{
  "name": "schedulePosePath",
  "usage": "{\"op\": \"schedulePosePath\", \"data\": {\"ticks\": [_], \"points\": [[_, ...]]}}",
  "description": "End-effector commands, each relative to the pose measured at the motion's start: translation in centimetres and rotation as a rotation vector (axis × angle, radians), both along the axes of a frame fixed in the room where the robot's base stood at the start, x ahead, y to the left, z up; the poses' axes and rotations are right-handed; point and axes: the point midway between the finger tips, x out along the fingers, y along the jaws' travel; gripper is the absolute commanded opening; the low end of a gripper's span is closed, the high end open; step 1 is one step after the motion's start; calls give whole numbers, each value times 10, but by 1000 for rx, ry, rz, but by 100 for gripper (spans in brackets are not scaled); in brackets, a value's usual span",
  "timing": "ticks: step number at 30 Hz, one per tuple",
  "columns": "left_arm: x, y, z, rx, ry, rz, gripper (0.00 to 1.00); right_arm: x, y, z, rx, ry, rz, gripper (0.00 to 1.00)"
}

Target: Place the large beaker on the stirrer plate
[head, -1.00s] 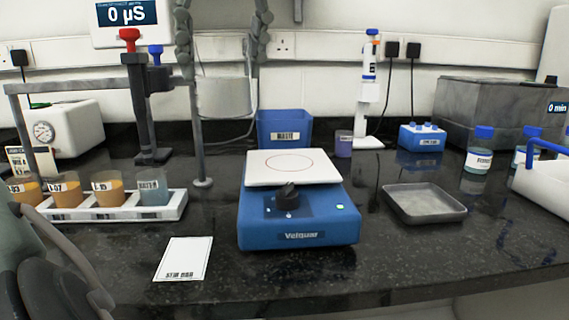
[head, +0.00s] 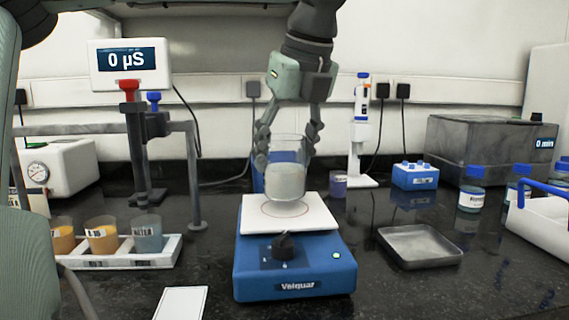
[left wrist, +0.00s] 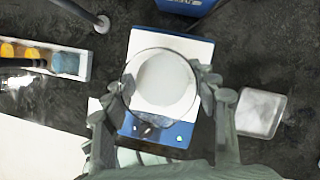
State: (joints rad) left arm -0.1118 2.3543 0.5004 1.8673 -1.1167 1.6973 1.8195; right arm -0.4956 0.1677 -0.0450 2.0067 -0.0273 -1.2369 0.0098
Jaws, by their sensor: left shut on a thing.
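The large beaker (head: 286,180) is clear glass with pale, cloudy contents. My left gripper (head: 288,143) reaches down from above and is shut on its upper sides, one finger on each side. The beaker is upright over the white top of the blue stirrer plate (head: 318,215); I cannot tell whether its base touches. In the left wrist view, the beaker (left wrist: 165,80) sits between the fingers of the left gripper (left wrist: 161,90), over the white top of the stirrer plate (left wrist: 202,50). My right gripper is not in view.
A white rack (head: 165,252) with small beakers stands at the left, beside a clamp stand (head: 137,150). A blue waste bin (head: 257,180) is behind the plate. A shallow metal tray (head: 420,246) lies to the right. A white card (head: 180,303) lies at front left.

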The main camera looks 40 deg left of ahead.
Motion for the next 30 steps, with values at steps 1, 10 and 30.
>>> {"op": "schedulePosePath", "data": {"ticks": [1,10,30], "points": [[0,0,-9,-2,1,-2,20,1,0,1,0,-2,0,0],[0,0,-21,1,-2,1,20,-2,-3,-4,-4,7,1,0],[0,0,-24,0,0,1,79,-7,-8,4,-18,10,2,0]]}}
